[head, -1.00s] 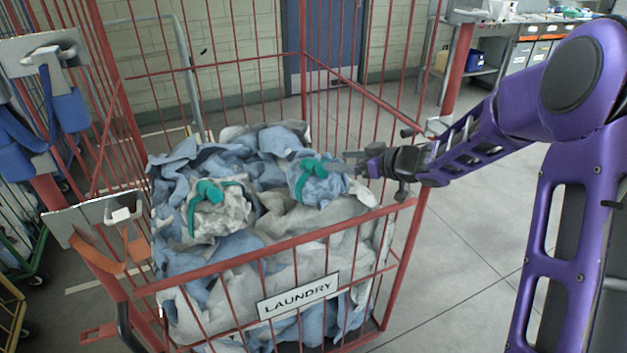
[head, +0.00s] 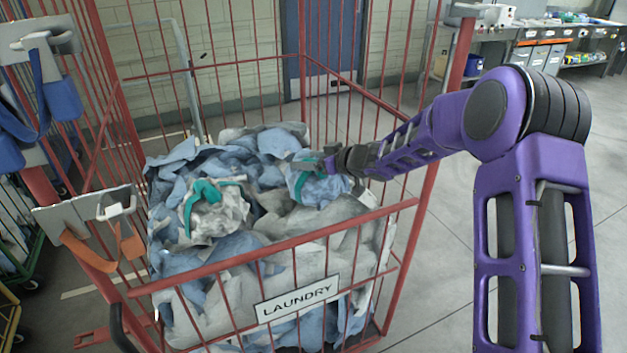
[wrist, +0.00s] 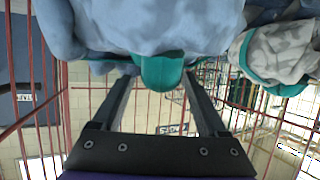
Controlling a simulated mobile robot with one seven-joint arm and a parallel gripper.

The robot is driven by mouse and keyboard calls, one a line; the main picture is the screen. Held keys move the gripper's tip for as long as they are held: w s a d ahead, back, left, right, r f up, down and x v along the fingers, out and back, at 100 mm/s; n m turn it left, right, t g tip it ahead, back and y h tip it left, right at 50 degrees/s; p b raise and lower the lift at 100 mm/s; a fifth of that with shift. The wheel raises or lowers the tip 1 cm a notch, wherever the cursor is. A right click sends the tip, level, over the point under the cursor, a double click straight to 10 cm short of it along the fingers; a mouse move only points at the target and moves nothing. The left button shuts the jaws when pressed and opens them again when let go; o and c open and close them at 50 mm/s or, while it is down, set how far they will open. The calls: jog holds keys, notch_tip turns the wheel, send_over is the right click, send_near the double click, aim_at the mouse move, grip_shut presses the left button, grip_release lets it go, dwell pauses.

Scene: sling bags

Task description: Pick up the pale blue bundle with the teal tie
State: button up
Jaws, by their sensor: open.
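The pale blue bundle (head: 318,190) lies on top of the laundry heap, toward the right of the cage. Its teal tie is mostly hidden behind my gripper (head: 322,166) in the head view. In the wrist view the pale blue cloth (wrist: 150,28) fills the top, and the teal knot (wrist: 160,73) hangs between the two fingers of my open gripper (wrist: 160,80). The fingers stand apart on both sides of the knot, with gaps showing. Whether the fingertips touch the cloth cannot be told.
A grey-white bundle (head: 217,214), also with a teal tie, lies left on the heap; it shows in the wrist view too (wrist: 280,52). The red wire cage (head: 345,228) surrounds the heap, with a LAUNDRY sign (head: 298,297) in front. My arm crosses its right side.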

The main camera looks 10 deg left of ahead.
grip_shut()
dwell(0.3)
dwell(1.0)
jog(key=shift+r, duration=0.1)
